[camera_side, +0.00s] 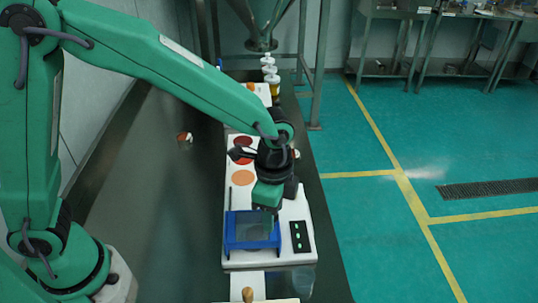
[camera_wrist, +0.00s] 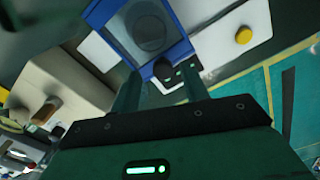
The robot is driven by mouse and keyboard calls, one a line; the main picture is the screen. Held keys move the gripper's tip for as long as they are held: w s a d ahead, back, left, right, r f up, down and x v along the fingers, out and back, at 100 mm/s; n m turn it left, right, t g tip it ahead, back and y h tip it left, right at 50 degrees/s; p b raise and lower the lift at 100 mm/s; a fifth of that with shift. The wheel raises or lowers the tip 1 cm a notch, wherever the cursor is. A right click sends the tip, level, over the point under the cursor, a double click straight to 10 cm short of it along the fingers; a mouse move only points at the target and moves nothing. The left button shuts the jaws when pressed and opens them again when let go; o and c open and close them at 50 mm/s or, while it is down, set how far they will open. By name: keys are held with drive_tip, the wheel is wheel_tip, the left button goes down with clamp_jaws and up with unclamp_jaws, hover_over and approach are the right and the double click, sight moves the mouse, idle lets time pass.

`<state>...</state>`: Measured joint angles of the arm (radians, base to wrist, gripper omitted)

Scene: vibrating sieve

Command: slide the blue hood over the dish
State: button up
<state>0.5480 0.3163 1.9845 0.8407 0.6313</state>
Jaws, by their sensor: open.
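The blue hood (camera_side: 231,238) is a frame with a see-through top, on the near part of a white base (camera_side: 270,259). In the wrist view the blue hood (camera_wrist: 181,48) fills the upper middle, and a dark round shape, perhaps the dish (camera_wrist: 150,32), shows through its window. My gripper (camera_side: 268,222) is low at the hood's right side in the side view.
A dark panel with green lights (camera_side: 299,237) sits right of the hood. Red and orange discs (camera_side: 242,178) lie farther back on the base. A yellow button (camera_wrist: 243,35) shows in the wrist view. Several bottles (camera_side: 271,80) stand at the back. The dark bench (camera_side: 165,210) is mostly clear at left.

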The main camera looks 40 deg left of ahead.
wheel_tip(320, 180, up, 7)
drive_tip(key=shift+r, duration=0.2)
idle(0.3)
drive_tip(key=shift+s+a+r, duration=0.1)
drive_tip(key=shift+a+r, duration=0.2)
drive_tip(key=shift+a, duration=0.15)
drive_tip(key=s+a+r+n+t, duration=0.2)
drive_tip(key=s+a+n, duration=0.4)
drive_tip(key=a, duration=0.4)
drive_tip(key=s+a+r+n+t, duration=0.3)
drive_tip(key=s+a+r+n, duration=0.2)
drive_tip(key=a, duration=0.5)
drive_tip(key=shift+s+a+n+t, duration=0.15)
drive_tip(key=shift+s+n+t, duration=0.3)
drive_tip(key=shift+n, duration=0.85)
drive_tip(key=shift+s, duration=0.1)
